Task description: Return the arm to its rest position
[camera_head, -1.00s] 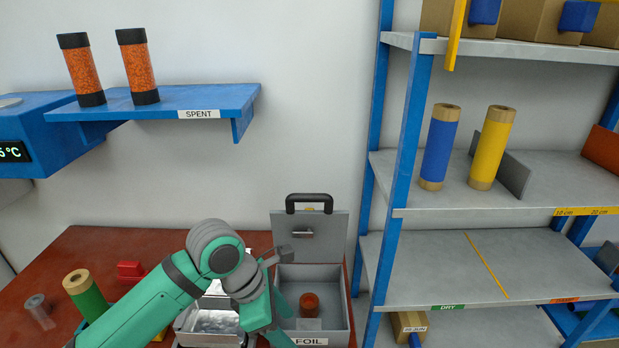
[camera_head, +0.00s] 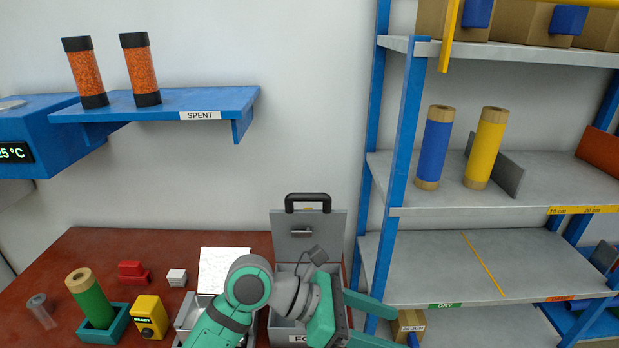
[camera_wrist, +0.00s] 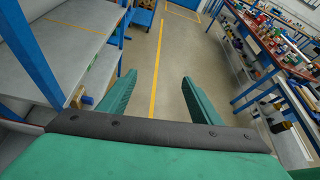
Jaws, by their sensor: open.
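My gripper (camera_head: 375,318) is at the lower middle of the head view, in front of the foil box (camera_head: 308,226) and beside the shelf rack's left post. Its two green fingers point right. In the wrist view my gripper (camera_wrist: 157,88) has its fingers wide apart with nothing between them. Beyond them I see the floor with a yellow line. My forearm covers part of the metal tray (camera_head: 187,316) and part of the foil box, whose lid stands open.
The blue-posted rack (camera_head: 405,130) stands close on the right, holding a blue roll (camera_head: 434,148) and a yellow roll (camera_head: 485,148). A green roll (camera_head: 90,298) and yellow device (camera_head: 149,317) stand on the red bench (camera_head: 100,245). Open floor (camera_wrist: 180,60) shows in the wrist view.

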